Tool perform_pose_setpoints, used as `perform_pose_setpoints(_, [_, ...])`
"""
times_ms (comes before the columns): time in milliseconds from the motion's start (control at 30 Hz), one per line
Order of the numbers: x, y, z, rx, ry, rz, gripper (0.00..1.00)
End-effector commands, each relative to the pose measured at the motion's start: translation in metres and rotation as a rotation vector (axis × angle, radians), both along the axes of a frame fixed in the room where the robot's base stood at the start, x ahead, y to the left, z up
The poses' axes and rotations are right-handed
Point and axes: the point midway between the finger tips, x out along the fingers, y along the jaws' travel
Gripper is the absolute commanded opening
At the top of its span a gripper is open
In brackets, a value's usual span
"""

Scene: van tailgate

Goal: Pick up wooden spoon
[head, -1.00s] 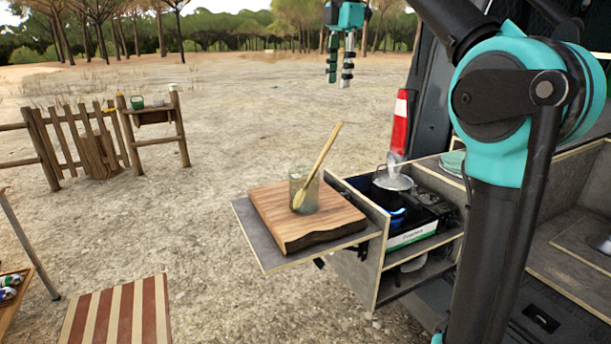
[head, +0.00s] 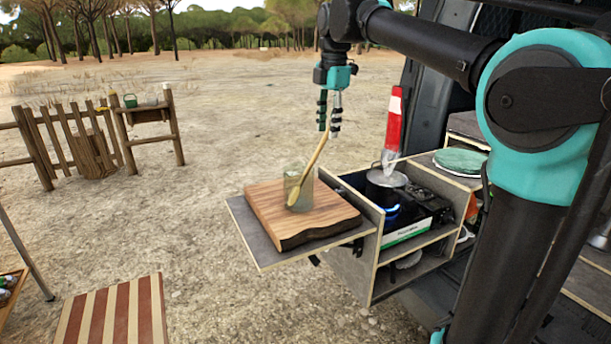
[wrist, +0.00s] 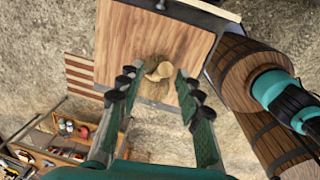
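The wooden spoon (head: 312,170) leans in a glass jar (head: 293,188), bowl down and handle slanting up to the right. The jar stands on a wooden cutting board (head: 262,212) on the van's side shelf. My gripper (head: 328,132) points down above the jar, its fingertips near the top of the handle in the head view. In the wrist view my gripper (wrist: 157,84) is open, and the spoon (wrist: 160,71) and jar (wrist: 154,92) show between its fingers. I cannot tell whether a finger touches the handle.
A steaming pot (head: 386,186) sits on a lit gas stove (head: 408,215) right of the board. A green round lid or plate (head: 460,161) lies farther right. A striped surface (head: 115,312) is at the lower left. Open ground lies left of the shelf.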

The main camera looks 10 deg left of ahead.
Motion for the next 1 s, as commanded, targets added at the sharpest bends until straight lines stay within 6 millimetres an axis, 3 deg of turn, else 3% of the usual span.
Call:
perform_pose_setpoints(200, [0.001,0.002,-0.027,0.0,0.0,0.0,0.35])
perform_pose_setpoints(467, [0.002,0.002,-0.03,0.0,0.0,0.0,0.35])
perform_pose_setpoints(767, [0.002,0.002,-0.03,0.0,0.0,0.0,0.02])
perform_pose_setpoints(1000, [0.002,0.002,-0.03,0.0,0.0,0.0,0.0])
